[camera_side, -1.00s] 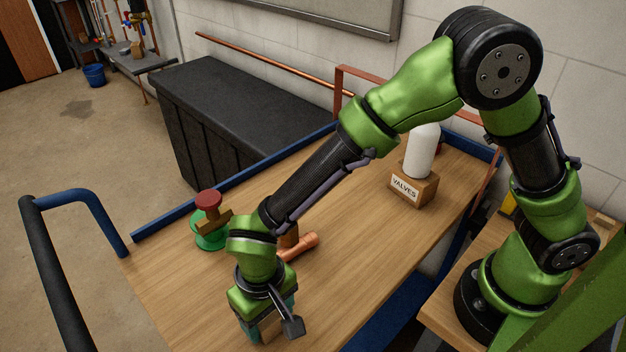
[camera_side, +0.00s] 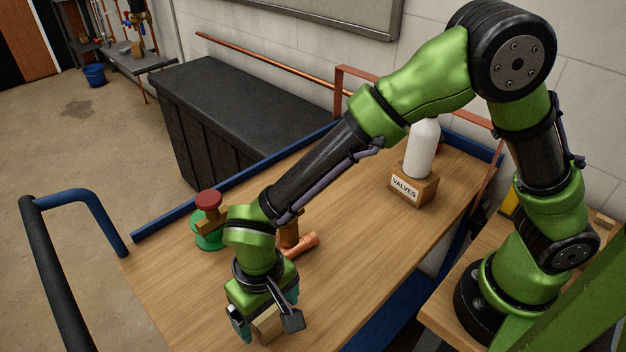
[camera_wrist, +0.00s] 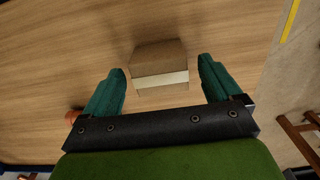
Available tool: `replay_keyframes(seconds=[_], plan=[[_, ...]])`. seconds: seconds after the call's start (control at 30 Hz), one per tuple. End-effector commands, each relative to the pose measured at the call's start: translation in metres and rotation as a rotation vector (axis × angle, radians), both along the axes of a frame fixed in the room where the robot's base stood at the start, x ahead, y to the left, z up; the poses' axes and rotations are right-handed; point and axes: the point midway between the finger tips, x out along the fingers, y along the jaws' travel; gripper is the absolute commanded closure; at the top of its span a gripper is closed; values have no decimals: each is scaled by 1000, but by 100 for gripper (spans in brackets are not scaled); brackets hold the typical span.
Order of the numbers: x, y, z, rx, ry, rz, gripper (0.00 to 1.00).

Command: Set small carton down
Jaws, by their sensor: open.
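The small carton (camera_wrist: 160,62) is a brown cardboard box with a pale band. In the wrist view it stands on the wooden top between and just beyond the fingertips, with a gap on each side. In the side view part of the carton (camera_side: 267,326) shows below my gripper (camera_side: 262,318), the rest hidden by the wrist. In the wrist view my gripper (camera_wrist: 162,75) has its two teal fingers spread wide, holding nothing.
A green round piece with a red knob (camera_side: 208,225) and copper fittings (camera_side: 301,245) stand behind the gripper. A box marked VALVES (camera_side: 413,186) and a white bottle (camera_side: 422,150) are farther back. Blue rails (camera_side: 180,217) edge the bench; its middle is clear.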

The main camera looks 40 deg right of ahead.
Motion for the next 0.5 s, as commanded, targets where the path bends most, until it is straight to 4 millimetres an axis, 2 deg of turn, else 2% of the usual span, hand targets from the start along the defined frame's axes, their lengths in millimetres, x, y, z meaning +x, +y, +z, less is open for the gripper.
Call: replay_keyframes(seconds=[0.1,0.3,0.5], plan=[[1,1,28,5,-5,-1,9],[1,1,70,4,-4,-1,9],[0,0,96,2,-2,0,9]])
